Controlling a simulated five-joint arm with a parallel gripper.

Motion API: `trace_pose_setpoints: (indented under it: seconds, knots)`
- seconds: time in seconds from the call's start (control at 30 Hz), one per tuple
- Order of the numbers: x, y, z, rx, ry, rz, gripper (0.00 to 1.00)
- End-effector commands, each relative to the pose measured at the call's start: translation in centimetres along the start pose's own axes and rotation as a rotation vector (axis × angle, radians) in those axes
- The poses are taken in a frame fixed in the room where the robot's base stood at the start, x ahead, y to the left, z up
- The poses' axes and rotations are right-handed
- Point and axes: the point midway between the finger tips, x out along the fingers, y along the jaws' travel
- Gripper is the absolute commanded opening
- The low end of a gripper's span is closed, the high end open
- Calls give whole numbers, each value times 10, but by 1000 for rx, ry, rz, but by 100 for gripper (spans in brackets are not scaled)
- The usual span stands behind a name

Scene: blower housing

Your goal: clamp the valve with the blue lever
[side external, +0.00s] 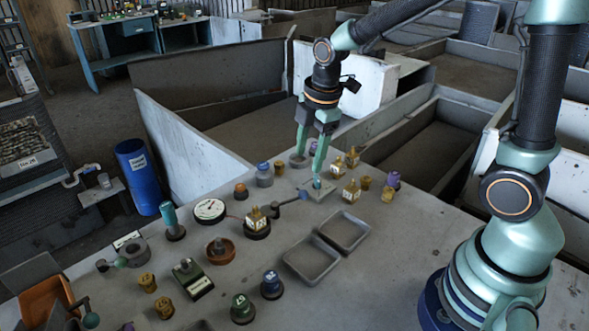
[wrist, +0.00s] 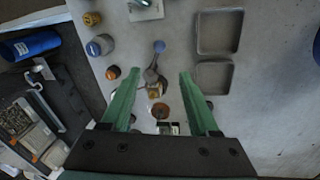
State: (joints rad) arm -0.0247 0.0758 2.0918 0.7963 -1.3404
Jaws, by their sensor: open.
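A brass-coloured valve (side external: 257,222) stands on a dark round base on the grey table, in the middle of the side view. A dark lever with a blue-grey knob (side external: 302,195) reaches from it toward the upper right. In the wrist view the valve (wrist: 155,90) and its knob (wrist: 159,46) appear between the fingers. My gripper (side external: 309,163) has green fingers, spread apart and empty. In the side view it is above the table, up and right of the valve, and apart from it. The wrist view also shows my gripper (wrist: 157,75) open.
Two empty grey trays (side external: 345,231) (side external: 311,260) lie right of the valve. A round gauge (side external: 209,210), an orange-brown round part (side external: 219,251) and several small knobs and brass fittings crowd the table.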

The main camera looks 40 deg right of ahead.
Motion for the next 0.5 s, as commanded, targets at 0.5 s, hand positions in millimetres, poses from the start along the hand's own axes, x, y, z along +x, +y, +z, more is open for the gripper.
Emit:
trace_pose_setpoints:
  seconds: [0.5]
  knots:
    - [47,-1,2,145,-2,-5,61]
